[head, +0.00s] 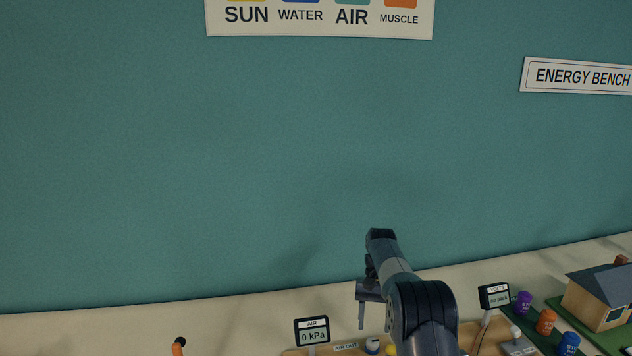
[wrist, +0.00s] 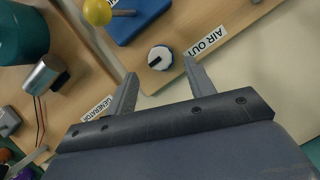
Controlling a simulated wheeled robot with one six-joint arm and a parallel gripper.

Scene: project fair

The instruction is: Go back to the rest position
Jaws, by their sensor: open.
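My gripper (wrist: 160,90) is open and empty in the wrist view, with its two fingers apart over the bench. A white and dark knob (wrist: 160,58) on a wooden board stands beyond the fingertips, next to the AIR OUT label (wrist: 205,42). I cannot tell how far above the board the fingers are. In the head view my gripper (head: 366,312) hangs at the end of my arm above the bench, its fingers pointing down. The knob (head: 372,346) shows below it, partly cut off by the frame's lower edge.
An AIR display (head: 312,331) reads 0 kPa. A VOLTS display (head: 494,297), several coloured canisters (head: 546,322) and a model house (head: 600,298) stand to the right. In the wrist view, a yellow ball (wrist: 97,11) and a metal cylinder (wrist: 43,75) are at left. The teal wall (head: 200,160) is behind.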

